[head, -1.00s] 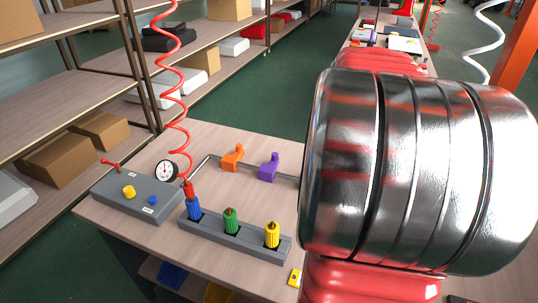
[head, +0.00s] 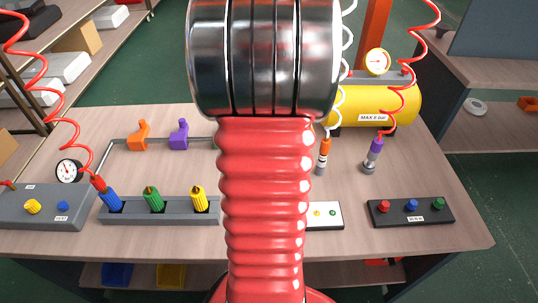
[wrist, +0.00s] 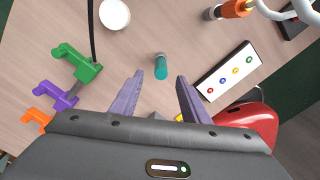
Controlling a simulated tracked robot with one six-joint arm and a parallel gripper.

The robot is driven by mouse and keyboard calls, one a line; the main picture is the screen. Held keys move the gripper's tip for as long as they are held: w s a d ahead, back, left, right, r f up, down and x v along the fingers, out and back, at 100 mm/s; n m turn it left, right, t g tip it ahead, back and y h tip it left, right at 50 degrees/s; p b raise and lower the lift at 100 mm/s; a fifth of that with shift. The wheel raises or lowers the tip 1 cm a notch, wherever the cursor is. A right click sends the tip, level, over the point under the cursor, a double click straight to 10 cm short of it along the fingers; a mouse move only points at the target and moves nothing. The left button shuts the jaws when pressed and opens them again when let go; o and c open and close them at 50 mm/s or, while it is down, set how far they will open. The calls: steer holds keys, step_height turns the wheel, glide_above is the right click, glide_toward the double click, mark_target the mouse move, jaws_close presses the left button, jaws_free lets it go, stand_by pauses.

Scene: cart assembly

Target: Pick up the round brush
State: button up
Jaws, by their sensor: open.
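A small, round teal piece with a grey far end (wrist: 160,68) stands on the wooden table in the wrist view. It looks like the round brush, though its bristles are too small to make out. My gripper (wrist: 159,80) has two purple fingers, spread apart and empty. The teal piece shows between and just beyond the fingertips, with no visible contact. In the head view my arm hides the gripper and the teal piece.
Green (wrist: 80,65), purple (wrist: 55,95) and orange hooks (wrist: 38,117) stand left of my gripper. A white button panel (wrist: 228,72) lies to the right, with a red rounded thing (wrist: 255,122) near it. A white disc (wrist: 115,14) lies beyond. Hanging orange (head: 323,155) and purple tools (head: 373,155) stand right of my arm.

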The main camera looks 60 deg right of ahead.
step_height(320, 180, down, 6)
steer(key=shift+f, duration=0.25)
steer(key=shift+a+f, duration=0.15)
steer(key=shift+f, duration=1.15)
steer(key=shift+a+f, duration=0.15)
steer(key=shift+f, duration=1.15)
steer(key=shift+c, duration=0.3)
jaws_close()
